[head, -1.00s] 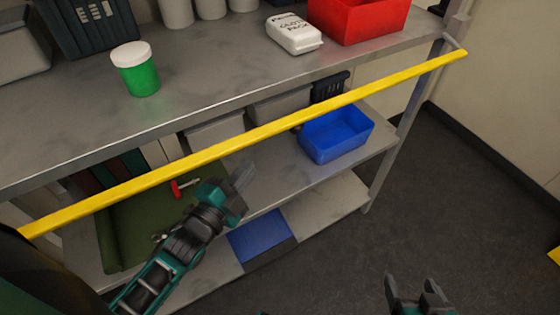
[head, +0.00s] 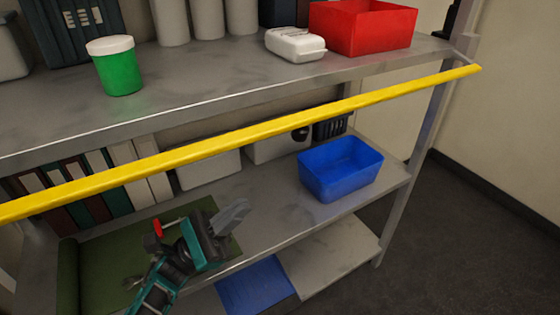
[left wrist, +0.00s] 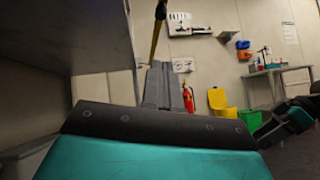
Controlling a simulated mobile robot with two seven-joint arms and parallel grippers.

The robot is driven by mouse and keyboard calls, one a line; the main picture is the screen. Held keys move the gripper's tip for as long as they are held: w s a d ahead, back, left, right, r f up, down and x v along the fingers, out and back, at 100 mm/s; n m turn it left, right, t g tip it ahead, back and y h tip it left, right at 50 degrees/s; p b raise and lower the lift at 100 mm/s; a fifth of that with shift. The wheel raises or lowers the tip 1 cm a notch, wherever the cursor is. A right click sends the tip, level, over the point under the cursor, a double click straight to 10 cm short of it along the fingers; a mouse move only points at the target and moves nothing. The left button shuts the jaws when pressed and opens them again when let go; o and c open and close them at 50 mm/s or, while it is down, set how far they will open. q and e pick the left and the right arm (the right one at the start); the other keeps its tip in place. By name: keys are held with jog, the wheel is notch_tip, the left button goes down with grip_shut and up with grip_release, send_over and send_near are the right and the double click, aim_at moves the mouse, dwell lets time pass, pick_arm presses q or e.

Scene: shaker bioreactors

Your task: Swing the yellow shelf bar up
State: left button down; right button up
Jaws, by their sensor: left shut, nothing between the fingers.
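The yellow shelf bar (head: 250,133) runs across the front of the shelf unit, a little below the top shelf's edge in the head view, sloping up to the right. Its right end meets a short arm at the right post; its left end leaves the picture. My left gripper (head: 236,213) is below the bar in the picture, in front of the middle shelf, shut and empty, with a gap to the bar in that view. In the left wrist view, its fingers (left wrist: 163,85) point forward, and a thin yellow length of the bar (left wrist: 156,35) shows above them.
The top shelf (head: 190,95) holds a green jar (head: 118,70), a white pack (head: 295,44) and a red bin (head: 362,27). The middle shelf holds a blue bin (head: 340,170), binders (head: 120,185) and a green mat (head: 100,260). Open floor (head: 470,230) lies to the right.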

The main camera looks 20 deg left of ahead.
jog(key=shift+r, duration=0.1)
pick_arm(q)
jog(key=p, duration=0.2)
send_near(302, 138)
jog(key=x, duration=0.3)
jog(key=w+x, duration=0.1)
jog(key=x, duration=0.1)
jog(key=shift+w+f, duration=0.15)
pick_arm(e)
jog(key=shift+s+d+r, duration=0.1)
jog(key=shift+d+r, duration=0.3)
jog(key=shift+s, duration=0.1)
